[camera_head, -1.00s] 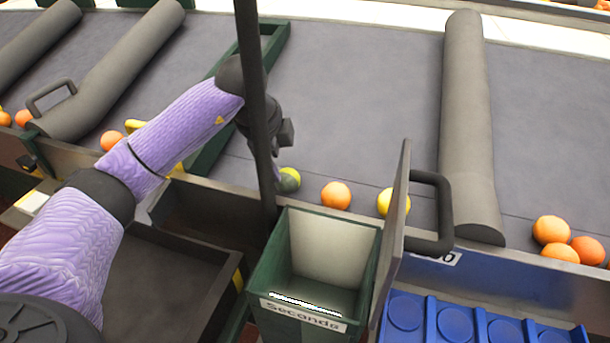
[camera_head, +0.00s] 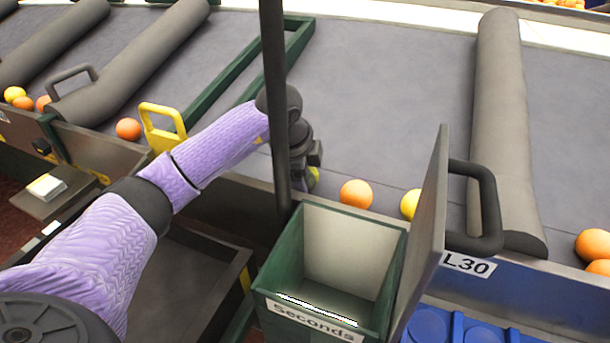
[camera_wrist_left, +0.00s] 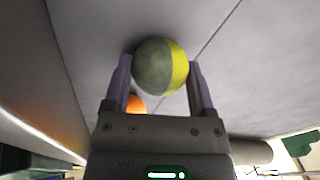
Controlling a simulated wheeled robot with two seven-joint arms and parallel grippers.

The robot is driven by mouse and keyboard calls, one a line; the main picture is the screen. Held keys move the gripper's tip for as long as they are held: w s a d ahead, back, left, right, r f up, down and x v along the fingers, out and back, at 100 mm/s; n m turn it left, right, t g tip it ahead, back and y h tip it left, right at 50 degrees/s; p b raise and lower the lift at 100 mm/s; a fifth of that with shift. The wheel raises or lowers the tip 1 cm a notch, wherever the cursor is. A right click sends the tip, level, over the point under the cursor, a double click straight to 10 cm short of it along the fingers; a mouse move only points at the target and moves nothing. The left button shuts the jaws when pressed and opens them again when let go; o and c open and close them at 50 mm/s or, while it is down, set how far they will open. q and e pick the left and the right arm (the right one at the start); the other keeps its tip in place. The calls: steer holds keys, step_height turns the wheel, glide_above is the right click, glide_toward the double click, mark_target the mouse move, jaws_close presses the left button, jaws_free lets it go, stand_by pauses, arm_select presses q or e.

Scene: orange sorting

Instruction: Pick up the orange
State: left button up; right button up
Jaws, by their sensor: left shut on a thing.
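A two-toned fruit, grey-green and yellow, sits between the fingers of my left gripper in the left wrist view (camera_wrist_left: 162,66). My left gripper (camera_wrist_left: 160,80) is shut on it, with one finger at each side. In the head view the gripper (camera_head: 306,170) is over the near edge of the grey belt and hides most of the fruit (camera_head: 314,177). An orange (camera_head: 356,194) lies on the belt just to the right, and a yellow fruit (camera_head: 410,204) lies beyond it. My right gripper is not in view.
A green bin marked "Seconds" (camera_head: 262,270) stands open in front of the belt, its raised lid (camera_head: 425,230) at the right. A dark post (camera_head: 274,100) rises beside the gripper. A grey padded roller (camera_head: 500,120) crosses the belt. More oranges (camera_head: 594,245) lie far right.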

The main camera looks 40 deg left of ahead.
arm_select(q)
step_height(320, 180, up, 10)
steer(key=p, duration=0.5)
steer(key=shift+r, duration=0.1)
stand_by(0.4)
